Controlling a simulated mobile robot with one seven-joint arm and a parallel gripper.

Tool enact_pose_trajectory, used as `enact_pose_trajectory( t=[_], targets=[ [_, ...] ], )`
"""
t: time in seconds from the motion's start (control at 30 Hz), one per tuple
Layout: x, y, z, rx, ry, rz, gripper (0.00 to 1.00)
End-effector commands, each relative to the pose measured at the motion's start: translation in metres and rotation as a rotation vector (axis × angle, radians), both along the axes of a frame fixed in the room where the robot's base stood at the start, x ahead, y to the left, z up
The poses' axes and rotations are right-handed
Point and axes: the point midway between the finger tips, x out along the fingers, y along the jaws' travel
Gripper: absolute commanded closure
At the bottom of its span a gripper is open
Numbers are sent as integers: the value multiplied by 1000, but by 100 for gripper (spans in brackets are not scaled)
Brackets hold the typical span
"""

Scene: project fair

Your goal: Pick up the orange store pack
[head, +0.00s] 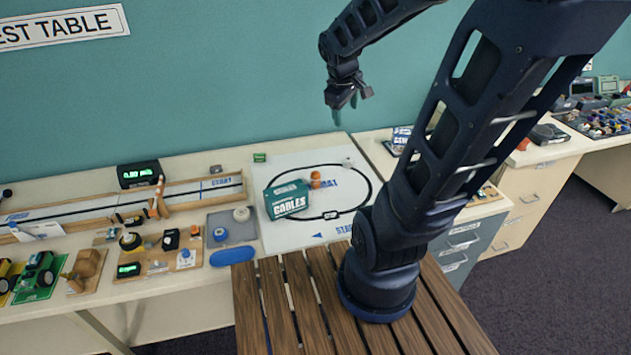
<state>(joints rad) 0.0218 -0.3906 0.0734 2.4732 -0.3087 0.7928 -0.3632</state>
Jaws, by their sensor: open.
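A small orange object (315,179) is on the white track sheet (347,223), just behind the right end of a teal box marked CABLES (288,199). It is the only orange thing I see there that could be the orange store pack. It is small, and the box may hide part of it. My gripper (352,99) is open and empty, high in front of the teal wall. It is above the sheet and well apart from the orange object.
The CABLES box stands close in front of the orange object. A white piece (348,162) is behind it on the black loop. A grey tray (231,227) and a blue case (233,256) are to the left. My arm hides part of the right side.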

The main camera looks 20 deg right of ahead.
Motion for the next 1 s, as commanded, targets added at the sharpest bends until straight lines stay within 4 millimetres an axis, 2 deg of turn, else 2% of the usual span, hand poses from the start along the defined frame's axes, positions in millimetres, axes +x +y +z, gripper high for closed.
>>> enact_pose_trajectory(
  t=[0.1, 0.47, 0.7, 1.0],
  targets=[
    [24, -2, -18, -71, 53, 123, 37],
    [89, -1, -82, -244, 203, 529, 37],
    [126, 8, -135, -322, 300, 822, 37],
    [159, 25, -212, -377, 403, 1204, 37]
  ],
)
